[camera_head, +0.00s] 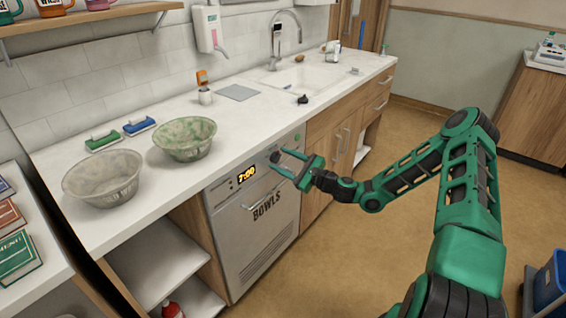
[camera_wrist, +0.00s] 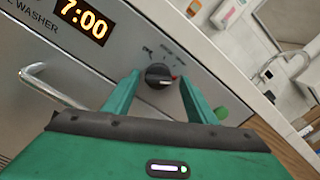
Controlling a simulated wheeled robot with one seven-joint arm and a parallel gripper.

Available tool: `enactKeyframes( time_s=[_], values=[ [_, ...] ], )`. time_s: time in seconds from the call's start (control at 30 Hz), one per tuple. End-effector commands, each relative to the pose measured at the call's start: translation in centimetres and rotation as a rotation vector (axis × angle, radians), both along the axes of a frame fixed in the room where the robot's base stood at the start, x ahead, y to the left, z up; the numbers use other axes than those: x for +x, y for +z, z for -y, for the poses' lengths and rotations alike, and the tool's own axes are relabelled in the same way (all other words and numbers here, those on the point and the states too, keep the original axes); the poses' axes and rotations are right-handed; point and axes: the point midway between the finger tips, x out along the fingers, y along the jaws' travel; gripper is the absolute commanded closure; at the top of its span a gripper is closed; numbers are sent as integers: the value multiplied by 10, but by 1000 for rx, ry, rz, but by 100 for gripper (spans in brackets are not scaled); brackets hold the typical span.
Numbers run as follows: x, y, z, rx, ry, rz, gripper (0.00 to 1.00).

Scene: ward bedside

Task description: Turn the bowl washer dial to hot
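The bowl washer (camera_head: 262,236) is a grey front panel marked BOWLS under the counter, with a lit 7:00 display (camera_head: 246,174). Its dark round dial (camera_wrist: 158,75) shows in the wrist view, with small labels too blurred to read and a red mark at its right edge. My gripper (camera_head: 277,159) is open at the panel's upper right. In the wrist view its green fingers (camera_wrist: 160,87) stand apart on either side of the dial. I cannot tell whether they touch it.
A bar handle (camera_wrist: 52,88) crosses the washer front, left of my gripper. A green button (camera_wrist: 221,112) sits right of the dial. Two bowls, one clear (camera_head: 103,180) and one greenish (camera_head: 184,139), stand on the counter above.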

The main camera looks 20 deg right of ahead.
Motion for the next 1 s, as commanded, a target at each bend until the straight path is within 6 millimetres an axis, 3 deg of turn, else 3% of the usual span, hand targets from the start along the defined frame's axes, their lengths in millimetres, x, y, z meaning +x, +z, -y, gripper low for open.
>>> enactKeyframes(
  time_s=[0.27, 0.7, 1.0],
  values=[
    [-6, -1, 4, 0, 1, -2, 48],
    [-65, -1, 49, -1, -1, -3, 48],
    [-85, -1, 62, 0, 2, -1, 48]
  ],
)
